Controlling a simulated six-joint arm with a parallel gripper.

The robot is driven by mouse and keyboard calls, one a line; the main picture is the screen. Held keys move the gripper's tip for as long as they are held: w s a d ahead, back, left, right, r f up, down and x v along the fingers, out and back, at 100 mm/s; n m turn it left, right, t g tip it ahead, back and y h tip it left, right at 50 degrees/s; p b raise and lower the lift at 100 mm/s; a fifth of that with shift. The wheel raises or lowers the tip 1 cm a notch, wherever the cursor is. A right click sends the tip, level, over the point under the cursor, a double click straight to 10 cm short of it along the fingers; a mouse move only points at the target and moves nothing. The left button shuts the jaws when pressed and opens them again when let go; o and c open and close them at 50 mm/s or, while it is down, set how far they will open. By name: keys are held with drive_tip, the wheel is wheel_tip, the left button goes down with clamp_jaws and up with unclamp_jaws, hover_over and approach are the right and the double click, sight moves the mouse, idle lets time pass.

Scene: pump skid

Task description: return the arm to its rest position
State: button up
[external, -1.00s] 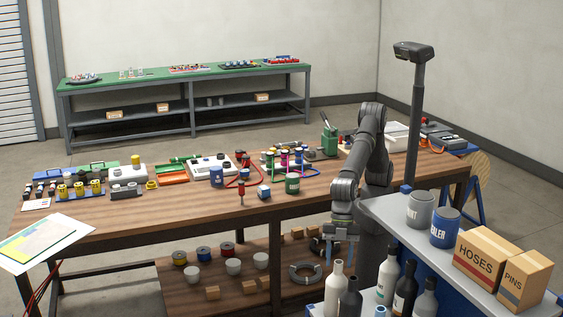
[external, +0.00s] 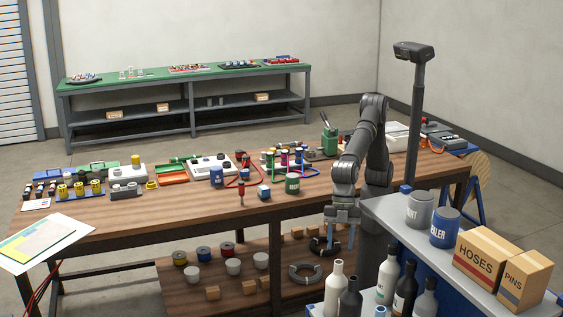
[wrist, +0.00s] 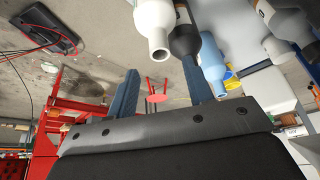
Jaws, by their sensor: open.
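My gripper (external: 341,236) hangs pointing down at the front edge of the wooden bench (external: 130,222), left of the grey shelf unit. Its two blue fingers are apart with nothing between them. In the wrist view, my gripper (wrist: 160,88) also shows its blue fingers spread, with floor and a small red stool (wrist: 157,97) in the background between them.
The grey shelf (external: 400,220) at right holds a grey tin (external: 420,209), a blue tin (external: 445,228) and cardboard boxes (external: 487,256). Several bottles (external: 388,272) stand close to the gripper's right. The lower bench shelf (external: 240,304) holds rings and cups. Fittings and hoses crowd the bench top.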

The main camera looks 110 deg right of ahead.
sight(339, 262)
drive_tip(key=x, duration=0.8)
drive_tip(key=shift+f, duration=0.15)
wheel_tip(339, 262, up, 4)
drive_tip(key=shift+r, duration=0.2)
drive_tip(key=w+d+r, duration=0.3)
drive_tip(key=d+r, duration=0.8)
drive_tip(key=r, duration=0.1)
drive_tip(key=w+d+m, duration=0.2)
drive_tip(key=w+d, duration=0.2)
drive_tip(key=d, duration=0.3)
drive_tip(key=shift+d+h, duration=0.25)
drive_tip(key=shift+h, duration=0.05)
